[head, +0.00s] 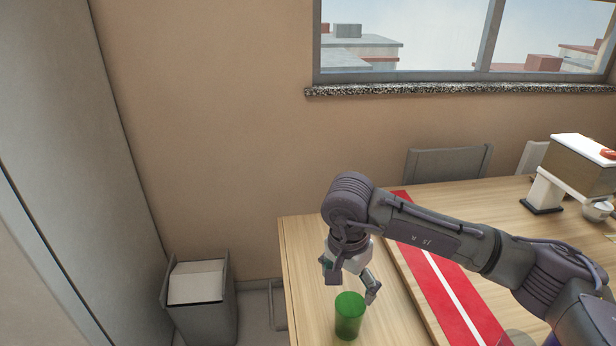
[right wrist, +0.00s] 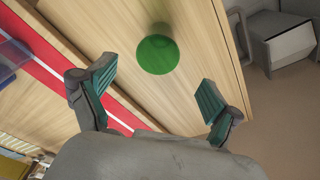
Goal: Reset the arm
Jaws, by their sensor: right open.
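My right gripper (head: 350,287) is open and empty above the left end of the wooden table, pointing down. In the right wrist view its two green-padded fingers (right wrist: 157,98) stand wide apart with nothing between them. A green cup or cylinder (head: 349,316) stands upright on the table just in front of the gripper in the head view. In the right wrist view the green cylinder (right wrist: 158,54) shows beyond the fingertips, apart from them. My right arm reaches in from the right over the table. My left gripper is not in view.
The wooden table (head: 300,262) carries a red runner with a white stripe (head: 425,287). A boxed stand (head: 582,165) and a bowl (head: 597,211) are at the right. Chairs (head: 448,162) stand behind. A grey bin (head: 200,300) is left of the table, by the wall.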

